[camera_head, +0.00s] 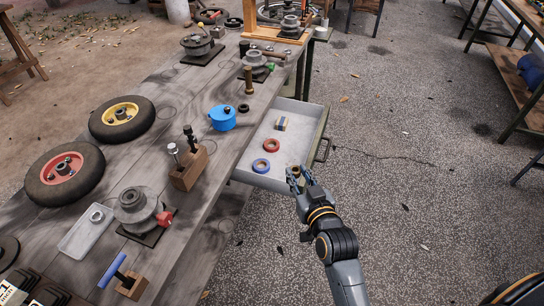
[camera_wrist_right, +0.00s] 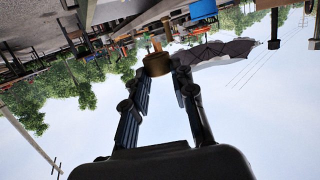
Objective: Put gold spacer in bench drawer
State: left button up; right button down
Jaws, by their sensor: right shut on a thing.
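My right gripper (camera_head: 297,178) is shut on the gold spacer (camera_wrist_right: 157,64), a small brownish-gold ring held between the fingertips. The spacer shows only as a small spot between the fingers in the head view (camera_head: 295,171). The bench drawer (camera_head: 320,128) is pulled open from the bench side and has a pale grey inside. The gripper appears at the drawer's near corner in the head view; its height above the drawer is hard to tell. My left gripper is not in view.
The drawer holds a red ring (camera_head: 271,145), a blue ring (camera_head: 261,165) and a small yellow-and-blue piece (camera_head: 282,124). The bench top (camera_head: 215,155) carries wheels, a blue pot (camera_head: 222,117) and a wooden block (camera_head: 188,170). Open floor lies to the right.

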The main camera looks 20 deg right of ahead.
aim_at(294, 170)
jog(key=w, duration=0.1)
jog(key=w+f, duration=0.1)
jog(key=w, duration=0.1)
jog(key=shift+w+f, duration=0.45)
jog(key=shift+w, duration=0.35)
jog(key=shift+w+f, duration=0.25)
jog(key=shift+w, duration=0.3)
jog(key=w+f, duration=0.2)
jog(key=f, duration=0.1)
jog(key=w+f+b, duration=0.1)
jog(key=w+f, duration=0.2)
jog(key=f, duration=0.1)
jog(key=w+f, duration=0.3)
jog(key=shift+w+a+f+b, duration=0.1)
jog(key=shift+f+b, duration=0.05)
jog(key=shift+b, duration=0.25)
jog(key=shift+f, duration=0.2)
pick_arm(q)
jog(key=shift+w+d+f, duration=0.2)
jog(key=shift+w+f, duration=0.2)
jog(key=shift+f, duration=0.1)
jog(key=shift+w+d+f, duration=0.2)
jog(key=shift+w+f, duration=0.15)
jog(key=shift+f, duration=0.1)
